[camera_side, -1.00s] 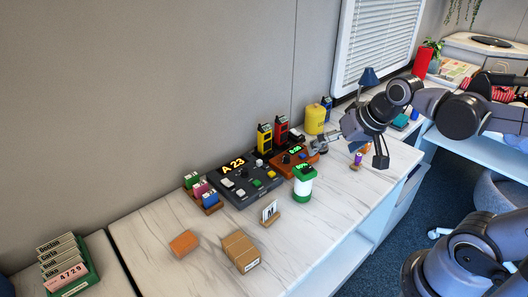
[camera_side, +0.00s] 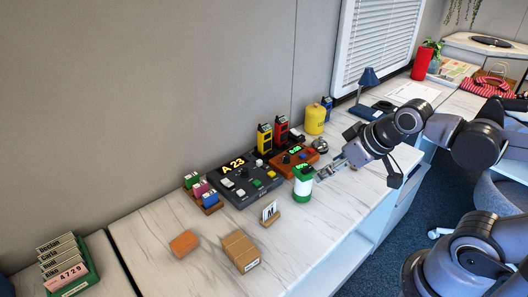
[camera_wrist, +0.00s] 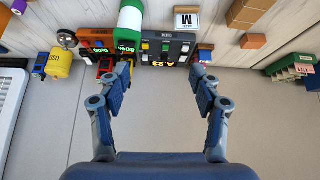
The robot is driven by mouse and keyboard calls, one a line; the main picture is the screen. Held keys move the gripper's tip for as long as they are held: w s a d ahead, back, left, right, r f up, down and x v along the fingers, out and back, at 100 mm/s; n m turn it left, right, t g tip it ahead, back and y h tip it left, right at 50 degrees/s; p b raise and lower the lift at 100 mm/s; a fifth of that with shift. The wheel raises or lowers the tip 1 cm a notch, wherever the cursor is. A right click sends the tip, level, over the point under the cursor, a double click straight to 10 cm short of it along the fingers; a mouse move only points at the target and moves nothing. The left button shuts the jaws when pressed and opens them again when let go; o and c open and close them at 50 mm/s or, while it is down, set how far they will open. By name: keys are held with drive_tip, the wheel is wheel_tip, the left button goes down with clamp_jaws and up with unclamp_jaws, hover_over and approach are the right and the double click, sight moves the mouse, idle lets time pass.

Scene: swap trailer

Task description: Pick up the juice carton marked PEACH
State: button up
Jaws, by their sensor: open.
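I cannot read PEACH on anything in view. A short row of small boxes, green (camera_side: 192,180), pink (camera_side: 200,189) and blue (camera_side: 210,199), stands in a low wooden holder left of the black control panel; their labels are too small to read. Part of this row also shows in the wrist view (camera_wrist: 204,52). My gripper (camera_side: 319,174) is open and appears empty.
The black panel (camera_side: 245,187) showing A 23 and an orange device (camera_side: 297,162) stand near the wall. Yellow and red handsets (camera_side: 265,142) and a yellow cylinder (camera_side: 315,119) are behind.

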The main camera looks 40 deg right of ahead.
drive_tip(key=w+d+r+n+g+h, duration=0.1)
drive_tip(key=w+d+n+g+h, duration=0.1)
drive_tip(key=w+d+n, duration=0.6)
drive_tip(key=w+d+r+n+g+h, duration=0.15)
drive_tip(key=w+d, duration=0.35)
drive_tip(key=d, duration=0.8)
drive_tip(key=d+f+n+g, duration=0.2)
drive_tip(key=d+f+n, duration=0.3)
drive_tip(key=d, duration=0.6)
drive_tip(key=d+f+n+g, duration=0.1)
drive_tip(key=d+f+n, duration=0.3)
drive_tip(key=d+f, duration=0.45)
drive_tip(key=shift+h, duration=0.45)
drive_tip(key=shift+w+d+f, duration=0.1)
drive_tip(key=shift+d+f, duration=1.55)
drive_tip(key=shift+f, duration=0.3)
drive_tip(key=shift+w+d+f, duration=0.1)
drive_tip(key=shift+d+f, duration=1.55)
drive_tip(key=shift+f, duration=0.3)
clamp_jaws()
